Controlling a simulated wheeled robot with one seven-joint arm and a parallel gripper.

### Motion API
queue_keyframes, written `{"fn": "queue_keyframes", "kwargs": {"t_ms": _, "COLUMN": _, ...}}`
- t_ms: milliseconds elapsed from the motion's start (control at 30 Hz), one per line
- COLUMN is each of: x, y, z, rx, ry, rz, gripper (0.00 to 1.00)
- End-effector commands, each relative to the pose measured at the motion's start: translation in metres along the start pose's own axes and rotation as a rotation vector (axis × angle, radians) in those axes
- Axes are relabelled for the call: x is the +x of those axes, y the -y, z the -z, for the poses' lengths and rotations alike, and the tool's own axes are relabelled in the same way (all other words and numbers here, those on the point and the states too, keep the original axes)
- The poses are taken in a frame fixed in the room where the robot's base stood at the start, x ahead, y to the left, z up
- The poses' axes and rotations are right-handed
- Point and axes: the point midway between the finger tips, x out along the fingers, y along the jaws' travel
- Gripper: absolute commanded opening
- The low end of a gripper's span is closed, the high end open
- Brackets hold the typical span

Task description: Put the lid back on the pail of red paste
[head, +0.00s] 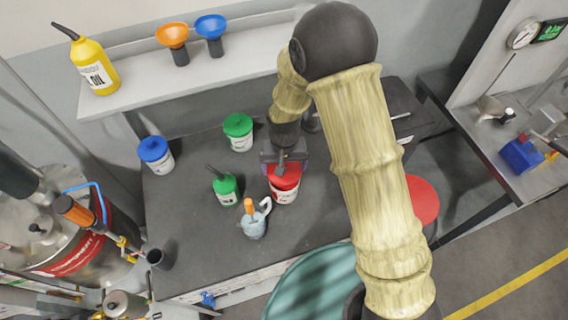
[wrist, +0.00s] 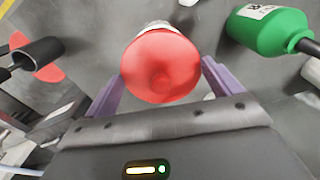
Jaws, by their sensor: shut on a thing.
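The red lid (wrist: 160,68), a round disc with a small raised middle, sits between the purple fingers of my gripper (wrist: 161,86) in the wrist view. My gripper is shut on it. Just past the lid's far edge a pale bit of the pail (wrist: 157,25) shows. In the head view my gripper (head: 284,160) is right over the red pail (head: 285,195), which stands upright on the dark bench and has a white label. The gripper partly covers the red top there. I cannot tell whether the lid is seated on the rim or slightly above it.
A green-lidded pail (head: 238,132) and a blue-lidded pail (head: 156,154) stand farther away. The bench (head: 190,235) is clear at its front left.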

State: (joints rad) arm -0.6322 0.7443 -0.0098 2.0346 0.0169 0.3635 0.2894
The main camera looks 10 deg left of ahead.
Motion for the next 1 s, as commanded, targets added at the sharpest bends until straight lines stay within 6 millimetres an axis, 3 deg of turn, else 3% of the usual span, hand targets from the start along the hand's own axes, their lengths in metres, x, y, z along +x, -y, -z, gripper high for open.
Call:
{"fn": "queue_keyframes", "kwargs": {"t_ms": 400, "x": 0.035, "y": 0.0, "z": 0.0, "rx": 0.0, "ry": -0.001, "rz": 0.0, "gripper": 0.69}}
{"fn": "queue_keyframes", "kwargs": {"t_ms": 1000, "x": 0.038, "y": 0.0, "z": 0.0, "rx": 0.0, "ry": -0.001, "rz": 0.0, "gripper": 0.69}}
